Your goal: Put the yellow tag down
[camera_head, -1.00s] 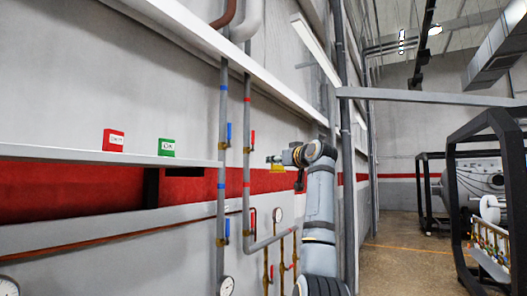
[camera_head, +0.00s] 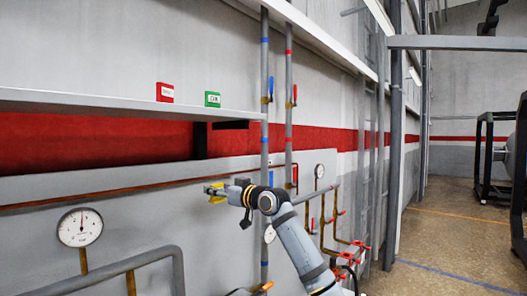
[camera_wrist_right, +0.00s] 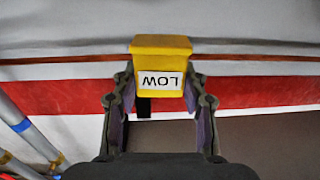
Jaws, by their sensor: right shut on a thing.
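The yellow tag (camera_head: 216,188) is held in my right gripper (camera_head: 211,193) in front of the wall, below the shelf in the head view. In the right wrist view, the yellow tag (camera_wrist_right: 161,45) sits between the two fingers of my right gripper (camera_wrist_right: 161,88), and its white label reads LOW upside down. The grey shelf (camera_head: 90,100) carries a red tag (camera_head: 165,92) and a green tag (camera_head: 212,99) near its right end. The tag appears clear of the shelf. My left gripper is out of view.
Vertical pipes (camera_head: 265,140) with blue and red valve handles stand at the shelf's right end, close to my right arm. A round gauge (camera_head: 80,228) and a bent grey pipe (camera_head: 150,258) are at lower left. Bare shelf extends left of the red tag.

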